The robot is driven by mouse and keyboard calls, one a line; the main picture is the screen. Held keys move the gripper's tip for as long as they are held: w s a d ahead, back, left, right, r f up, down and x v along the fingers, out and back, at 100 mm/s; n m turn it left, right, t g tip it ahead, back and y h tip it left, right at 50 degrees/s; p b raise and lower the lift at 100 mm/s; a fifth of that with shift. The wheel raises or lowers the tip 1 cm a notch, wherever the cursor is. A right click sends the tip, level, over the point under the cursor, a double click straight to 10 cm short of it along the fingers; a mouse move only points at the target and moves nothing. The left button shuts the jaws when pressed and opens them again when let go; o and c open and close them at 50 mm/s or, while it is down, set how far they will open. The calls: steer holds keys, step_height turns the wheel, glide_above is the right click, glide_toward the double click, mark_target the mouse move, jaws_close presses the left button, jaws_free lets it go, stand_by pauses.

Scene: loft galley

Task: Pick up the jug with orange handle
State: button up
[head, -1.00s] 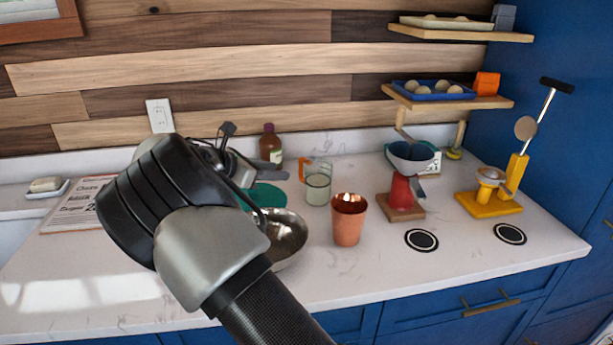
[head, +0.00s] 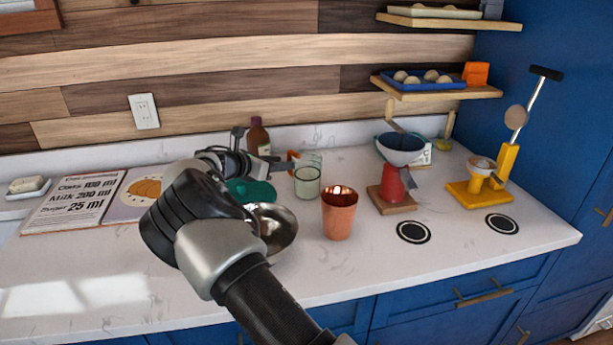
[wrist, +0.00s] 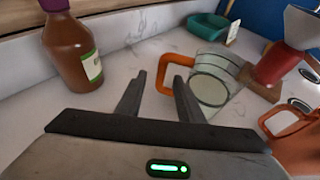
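The jug with orange handle stands upright on the counter; its clear body (head: 313,158) shows in the head view behind a pale green glass (head: 307,183). In the wrist view its orange handle (wrist: 170,62) faces my gripper and its clear body (wrist: 228,58) is to the right, partly overlapped by the green glass (wrist: 208,88). My gripper (wrist: 159,76) is open, its fingers pointing at the handle. The handle's near side appears between the fingertips in the picture; I cannot tell whether it is within their reach. In the head view my gripper (head: 283,164) is just left of the jug.
A brown bottle (head: 258,138) stands behind my gripper. A metal bowl (head: 275,228) and a copper cup (head: 339,213) stand in front. A red-based stand with a bowl (head: 394,184) and a yellow press (head: 478,187) are to the right. The front left counter is clear.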

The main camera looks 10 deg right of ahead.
mark_target(290, 171)
steer(key=x, duration=0.5)
steer(key=shift+s+f, duration=0.1)
steer(key=shift+f, duration=0.05)
jaws_close()
stand_by(1.2)
